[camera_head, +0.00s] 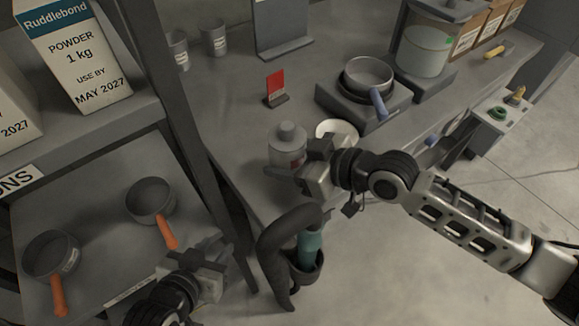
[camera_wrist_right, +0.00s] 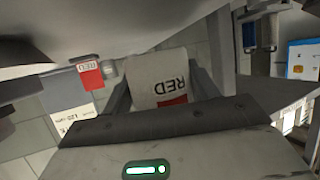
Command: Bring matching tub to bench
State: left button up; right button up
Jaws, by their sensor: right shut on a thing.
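A pale tub (camera_head: 287,150) with a grey knobbed lid stands upright at the bench's near edge. It also shows in the right wrist view (camera_wrist_right: 158,78), labelled RED above a red band. My right gripper (camera_head: 290,172) is shut on the tub; I cannot tell whether the tub touches the bench (camera_head: 335,42). A red card (camera_head: 276,86) in a small stand is on the bench behind the tub; the right wrist view shows it marked RED (camera_wrist_right: 91,74). My left gripper (camera_head: 207,262) is low at the left, near an orange pan handle; its jaw opening is unclear.
A white bowl (camera_head: 337,130) is close right of the tub. A pan (camera_head: 368,76) sits on a dark block behind it. Two orange-handled pans (camera_head: 150,198) (camera_head: 50,253) and a powder box (camera_head: 75,55) are on shelves at left. A holder (camera_head: 305,268) stands below the bench edge.

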aim_at(293, 168)
jog(key=shift+w+f, duration=0.15)
jog(key=shift+f, duration=0.75)
jog(key=shift+w+f, duration=0.1)
jog(key=shift+f, duration=0.75)
jog(key=o, duration=0.4)
jog(key=shift+f, duration=0.25)
jog(key=shift+c, duration=0.2)
jog(key=o, duration=0.4)
jog(key=shift+r, duration=0.1)
jog(key=shift+r, duration=0.2)
jog(key=shift+s+d, duration=0.2)
jog(key=shift+d, duration=0.2)
jog(key=b+v, duration=0.1)
jog(key=v, duration=1)
jog(key=shift+s+r, duration=0.1)
jog(key=shift+r, duration=0.05)
